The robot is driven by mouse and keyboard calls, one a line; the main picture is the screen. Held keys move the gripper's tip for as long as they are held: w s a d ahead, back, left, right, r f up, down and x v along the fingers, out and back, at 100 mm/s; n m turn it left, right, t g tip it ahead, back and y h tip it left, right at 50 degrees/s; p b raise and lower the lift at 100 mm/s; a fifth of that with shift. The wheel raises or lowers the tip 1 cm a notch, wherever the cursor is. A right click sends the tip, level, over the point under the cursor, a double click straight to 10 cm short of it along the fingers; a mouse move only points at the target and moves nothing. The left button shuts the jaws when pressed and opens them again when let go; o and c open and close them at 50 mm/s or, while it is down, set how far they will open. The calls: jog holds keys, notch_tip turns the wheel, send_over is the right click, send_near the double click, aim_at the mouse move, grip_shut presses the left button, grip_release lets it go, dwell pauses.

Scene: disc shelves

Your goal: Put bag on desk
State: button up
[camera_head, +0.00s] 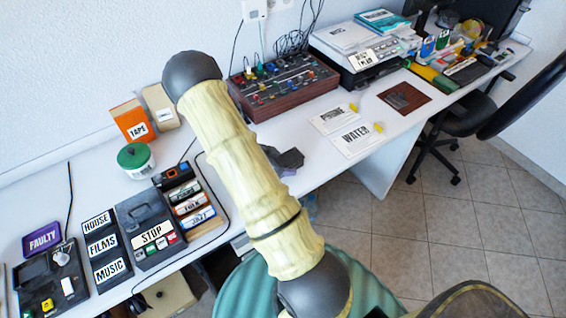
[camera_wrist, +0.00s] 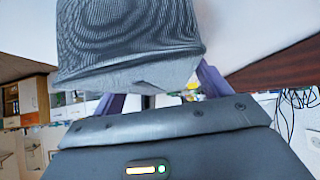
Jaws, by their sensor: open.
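A grey woven bag (camera_wrist: 128,38) fills the upper middle of the wrist view, close to the camera. My gripper (camera_wrist: 158,92) is open, with a purple finger showing on each side below the bag. The bag hides the fingertips, so I cannot tell whether they touch it. In the head view, the white desk (camera_head: 315,172) runs along the wall, and my arm crosses in front of it. A dark grey shape shows behind my arm at the desk's front edge; I cannot tell whether it is my gripper or the bag.
A wooden box with knobs (camera_head: 285,88) stands at the back of the desk. Paper cards (camera_head: 357,138) lie right of my arm, with clear desk around them. A chair (camera_head: 465,115) is at right.

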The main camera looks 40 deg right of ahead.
jog(key=p+v, duration=0.1)
jog(key=v, duration=1)
jog(key=shift+a, duration=0.1)
jog(key=shift+a+r, duration=0.1)
jog(key=shift+w, duration=0.1)
jog(key=w+a+r+n+t+y, duration=0.55)
jog(key=a+r+n+y, duration=0.2)
jog(key=a+n, duration=0.2)
jog(key=s+a+r+n+g+y, duration=0.1)
jog(key=s+a+r+n, duration=0.1)
jog(key=s, duration=0.6)
jog(key=s+a+r+n+g+y, duration=0.1)
jog(key=s+a+r+n, duration=0.1)
jog(key=s+r+n, duration=0.3)
jog(key=s+n, duration=0.2)
jog(key=s, duration=0.1)
jog(key=shift+a, duration=0.35)
